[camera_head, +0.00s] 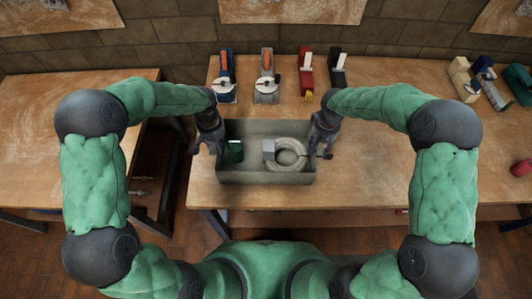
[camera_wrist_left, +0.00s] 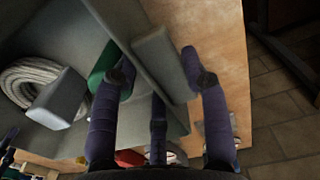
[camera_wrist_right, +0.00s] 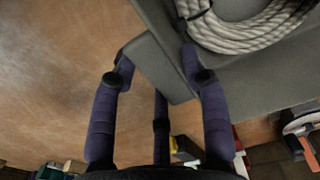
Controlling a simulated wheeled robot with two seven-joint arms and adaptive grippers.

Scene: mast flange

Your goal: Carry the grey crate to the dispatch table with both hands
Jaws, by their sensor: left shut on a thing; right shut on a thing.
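The grey crate (camera_head: 266,177) is in the middle of the head view, at the front edge of a wooden table. It holds a coil of pale rope (camera_head: 290,154), a grey block (camera_head: 269,149) and a green thing (camera_head: 234,151). My left gripper (camera_head: 211,144) is shut on the crate's left end; in the left wrist view its fingers (camera_wrist_left: 165,78) straddle a grey handle piece on the wall. My right gripper (camera_head: 322,146) is shut on the right end, and its fingers (camera_wrist_right: 160,75) straddle a similar piece. Whether the crate touches the table, I cannot tell.
Several tools on stands, such as an orange-and-white one (camera_head: 267,78), line the table's (camera_head: 375,150) back edge. More tools (camera_head: 470,80) and a red object (camera_head: 521,168) are at the right. Another wooden table (camera_head: 40,150) stands at the left, across a gap. A brick wall is behind.

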